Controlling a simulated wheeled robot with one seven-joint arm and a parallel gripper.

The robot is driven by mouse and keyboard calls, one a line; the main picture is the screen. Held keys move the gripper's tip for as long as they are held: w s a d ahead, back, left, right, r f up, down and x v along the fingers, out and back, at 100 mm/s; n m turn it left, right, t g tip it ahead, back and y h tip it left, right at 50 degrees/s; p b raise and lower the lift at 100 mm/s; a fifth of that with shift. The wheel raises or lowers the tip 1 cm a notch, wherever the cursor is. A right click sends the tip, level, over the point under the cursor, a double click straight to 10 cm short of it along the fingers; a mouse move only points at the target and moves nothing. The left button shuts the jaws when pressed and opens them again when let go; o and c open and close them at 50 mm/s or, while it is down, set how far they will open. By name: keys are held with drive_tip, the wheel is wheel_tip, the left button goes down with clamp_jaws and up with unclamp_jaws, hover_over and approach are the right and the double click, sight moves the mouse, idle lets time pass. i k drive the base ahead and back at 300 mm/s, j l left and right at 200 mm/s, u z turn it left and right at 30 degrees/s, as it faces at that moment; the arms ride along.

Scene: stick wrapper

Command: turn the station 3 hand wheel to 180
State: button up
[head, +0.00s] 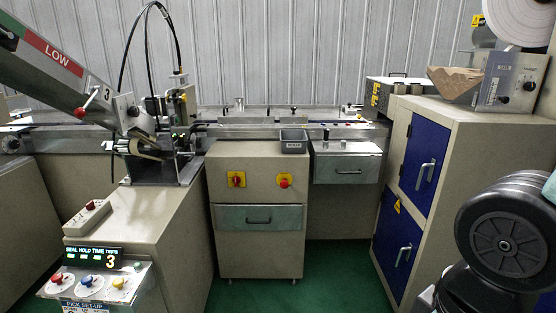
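At the left, an inclined grey hopper (40,62) carries a red "LOW" label and a small "3" near its lower end. A red-tipped handle (88,104) sticks out on its side, and a small dark round knob (133,111) sits on the metal plate beside it. I cannot tell which of these, if either, is the station 3 hand wheel, and no 180 reading is legible. A control panel (125,277) marked "3" stands in front, with red, blue and yellow knobs and a lit display (93,257). My gripper is not in view.
A grey cabinet (257,170) with two yellow-backed switches and a grey bin (293,141) stands in the middle. A tall cabinet (455,150) with blue doors is at the right. Green floor (335,270) is free between them. My black arm part fills the lower right.

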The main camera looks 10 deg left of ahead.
sight(197, 141)
drive_tip(key=i+u, duration=0.15)
drive_tip(key=i, duration=0.25)
drive_tip(key=i+l+u, duration=0.15)
drive_tip(key=i, duration=0.25)
drive_tip(key=i+l+u, duration=0.15)
drive_tip(key=i, duration=0.25)
drive_tip(key=u, duration=0.75)
